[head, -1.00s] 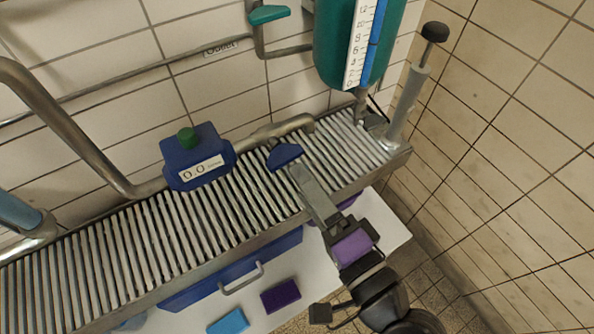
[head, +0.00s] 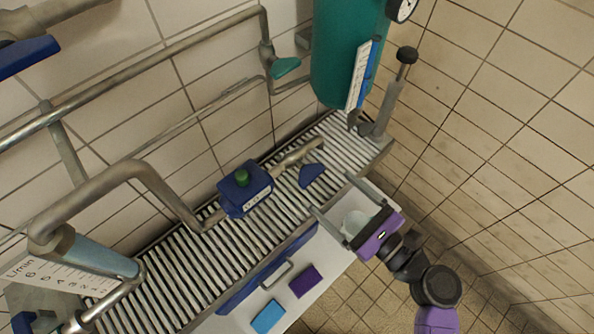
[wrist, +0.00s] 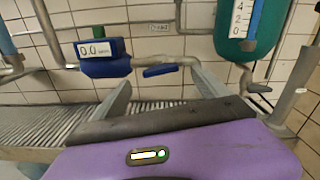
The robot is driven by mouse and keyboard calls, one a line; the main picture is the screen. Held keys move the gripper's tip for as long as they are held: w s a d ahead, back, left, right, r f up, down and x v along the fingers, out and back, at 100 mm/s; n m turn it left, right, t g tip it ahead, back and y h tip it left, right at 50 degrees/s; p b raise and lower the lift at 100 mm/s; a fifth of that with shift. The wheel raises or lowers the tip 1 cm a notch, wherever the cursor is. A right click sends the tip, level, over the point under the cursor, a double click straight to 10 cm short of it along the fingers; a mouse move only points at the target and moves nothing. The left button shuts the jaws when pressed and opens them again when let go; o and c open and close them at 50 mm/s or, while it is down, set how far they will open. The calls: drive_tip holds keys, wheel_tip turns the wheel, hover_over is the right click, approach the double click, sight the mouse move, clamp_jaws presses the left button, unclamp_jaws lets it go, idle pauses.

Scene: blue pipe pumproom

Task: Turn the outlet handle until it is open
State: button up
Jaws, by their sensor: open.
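A blue lever handle (head: 311,175) sits on the pipe at the right end of the slatted rack. In the wrist view the blue handle (wrist: 160,71) lies roughly level, ahead of and between my fingertips. A teal handle (head: 286,67) is higher on a wall pipe, left of the teal tank.
A blue meter (head: 245,188) with a green knob reads 0.0 on the pipe to the left. The teal tank (head: 345,55) and a black-knobbed rod (head: 406,56) stand at right. Purple (head: 305,281) and light blue (head: 268,316) blocks lie on the white surface below.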

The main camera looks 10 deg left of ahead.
sight(315, 178)
drive_tip(key=p+x, duration=0.1)
drive_tip(key=x, duration=0.6)
drive_tip(key=shift+w+a, duration=0.25)
drive_tip(key=shift+a, duration=0.1)
drive_tip(key=c, duration=1.4)
